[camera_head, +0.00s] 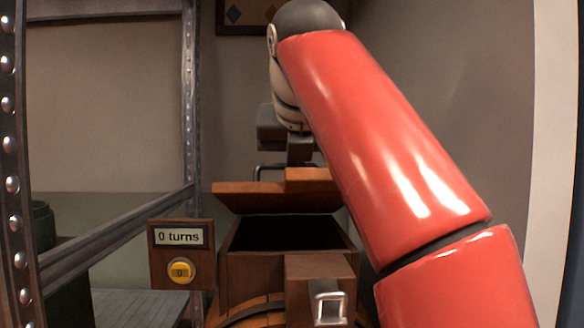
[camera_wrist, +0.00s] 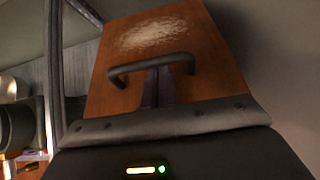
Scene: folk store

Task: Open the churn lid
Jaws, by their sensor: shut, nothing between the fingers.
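The churn (camera_head: 255,272) is a dark wooden box with a dark opening on top. Its orange-brown wooden lid (camera_head: 240,197) stands raised and tilted at the back of the opening. The lid's dark bar handle (camera_head: 262,170) sticks up behind it; in the wrist view the lid (camera_wrist: 205,65) fills the middle, with the handle (camera_wrist: 122,70) across it. My gripper (camera_head: 298,158) is above and behind the lid, close to the handle. In the wrist view its fingers (camera_wrist: 158,85) are shut and empty by the handle; I cannot tell if they touch it.
A sign reading "0 turns" (camera_head: 180,237) with a yellow button (camera_head: 180,270) stands left of the churn. A riveted metal frame (camera_head: 120,232) is at the left. A wooden block with a metal handle (camera_head: 328,308) is in front. A wall closes the right side.

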